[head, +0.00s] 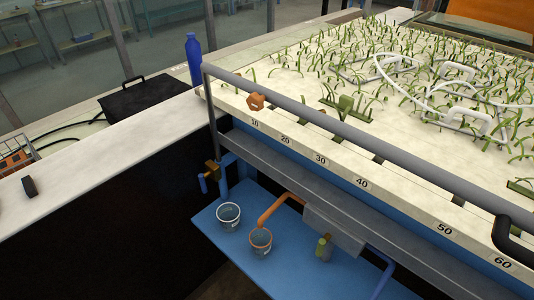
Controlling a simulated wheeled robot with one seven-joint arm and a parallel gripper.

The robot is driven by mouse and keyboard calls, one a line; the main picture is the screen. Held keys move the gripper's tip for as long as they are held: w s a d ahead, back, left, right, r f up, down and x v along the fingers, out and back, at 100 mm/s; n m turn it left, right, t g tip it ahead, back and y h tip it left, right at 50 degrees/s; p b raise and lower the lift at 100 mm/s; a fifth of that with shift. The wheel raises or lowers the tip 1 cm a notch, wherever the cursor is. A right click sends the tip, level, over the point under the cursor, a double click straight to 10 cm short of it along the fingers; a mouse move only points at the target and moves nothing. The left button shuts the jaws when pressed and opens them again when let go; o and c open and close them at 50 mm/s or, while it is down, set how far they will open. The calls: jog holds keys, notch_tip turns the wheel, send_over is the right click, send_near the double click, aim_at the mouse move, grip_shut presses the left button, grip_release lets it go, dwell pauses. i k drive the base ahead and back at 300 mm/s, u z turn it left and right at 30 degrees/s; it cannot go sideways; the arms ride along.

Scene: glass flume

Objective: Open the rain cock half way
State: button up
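No label marks the rain cock, so I cannot tell for sure which fitting it is. A small brass fitting with a blue part (211,174) sits under the near left corner of the flume and looks like a cock; its blue part points downward, and its setting is too small to read. An orange hexagonal knob (256,102) sits on the pale flume edge near the "10" mark. An orange pipe (279,205) bends down over a bucket (260,241) on the blue shelf. My gripper is not in view.
A grey rail (345,131) runs along the flume's near side. The blue shelf (215,236) also holds a second bucket (228,214) and a small yellow-green object (322,246). A blue bottle (194,58) stands by the far left corner. Grass-like strips cover the bed.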

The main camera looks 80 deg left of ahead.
aim_at(202, 177)
jog(key=u, duration=2.8)
jog(key=i, duration=1)
jog(key=u, duration=0.15)
